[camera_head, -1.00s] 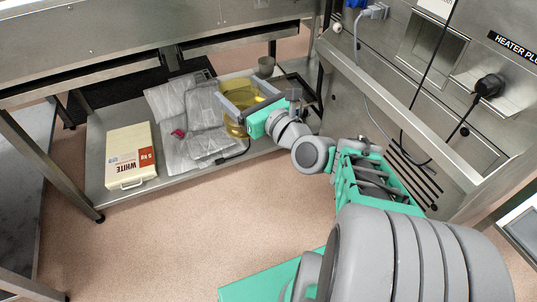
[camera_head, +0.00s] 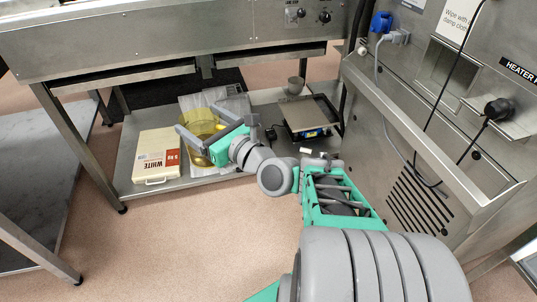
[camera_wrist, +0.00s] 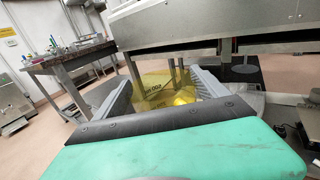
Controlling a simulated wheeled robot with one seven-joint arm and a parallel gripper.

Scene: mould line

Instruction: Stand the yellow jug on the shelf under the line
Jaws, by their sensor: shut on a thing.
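The yellow jug (camera_head: 201,128) is see-through and sits between the fingers of my gripper (camera_head: 205,136), over the shelf (camera_head: 226,168) under the line. In the wrist view the jug (camera_wrist: 155,84) stands between two grey fingers, with dark lettering on its wall. My gripper is shut on it. The jug looks roughly upright. The fingers and the gripper body hide part of it, and I cannot tell whether its base touches the shelf or the plastic sheets on it.
A white box (camera_head: 157,156) marked WHITE lies left on the shelf. Clear plastic sheets (camera_head: 236,101) lie behind the jug. A scale (camera_head: 309,116) and a small grey cup (camera_head: 295,85) stand to the right. The line's underside (camera_head: 150,72) hangs low above.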

